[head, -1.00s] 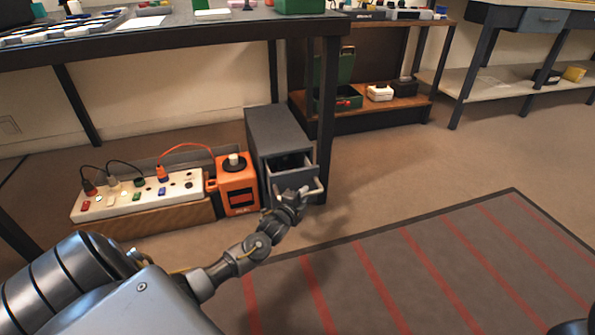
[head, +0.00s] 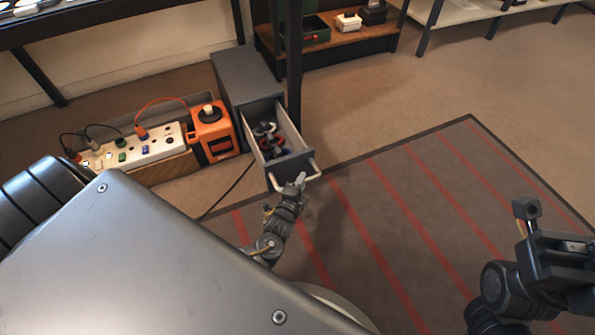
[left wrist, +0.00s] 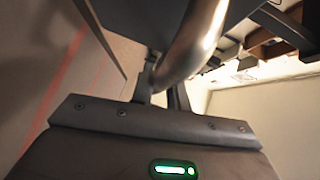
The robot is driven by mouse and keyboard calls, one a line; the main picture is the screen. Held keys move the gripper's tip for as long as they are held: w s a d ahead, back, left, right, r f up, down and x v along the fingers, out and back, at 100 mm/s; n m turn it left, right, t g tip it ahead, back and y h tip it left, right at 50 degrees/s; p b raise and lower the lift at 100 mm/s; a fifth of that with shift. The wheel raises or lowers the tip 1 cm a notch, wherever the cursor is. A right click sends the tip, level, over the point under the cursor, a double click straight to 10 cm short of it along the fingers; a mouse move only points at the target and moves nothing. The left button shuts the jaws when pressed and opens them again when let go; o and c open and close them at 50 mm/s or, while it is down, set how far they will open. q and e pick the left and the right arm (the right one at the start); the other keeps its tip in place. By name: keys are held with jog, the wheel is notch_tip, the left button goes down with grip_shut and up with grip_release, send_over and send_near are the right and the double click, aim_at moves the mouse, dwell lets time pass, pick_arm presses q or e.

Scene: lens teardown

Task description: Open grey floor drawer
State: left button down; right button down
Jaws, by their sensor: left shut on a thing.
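The grey floor drawer cabinet (head: 243,73) stands on the floor beside a dark table leg. Its drawer (head: 288,165) is pulled well out, and several small dark, red and pale items (head: 268,138) show inside. The drawer's pale bar handle (head: 312,174) runs across its front. My left gripper (head: 293,186) is shut on the handle. In the left wrist view the handle's shiny bar (left wrist: 190,42) passes close in front of the gripper. My right gripper (head: 545,225) is at the right edge, away from the drawer; its finger gap is unclear.
An orange box (head: 213,133) and a white power strip (head: 135,150) with plugs stand left of the cabinet. A dark table leg (head: 294,70) rises close to the cabinet's right. A red-striped mat (head: 400,210) lies on clear floor to the right.

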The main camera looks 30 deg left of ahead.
pick_arm(q)
jog(key=shift+s+d, duration=0.15)
jog(key=c, duration=1.4)
grip_release()
jog(key=shift+o, duration=0.2)
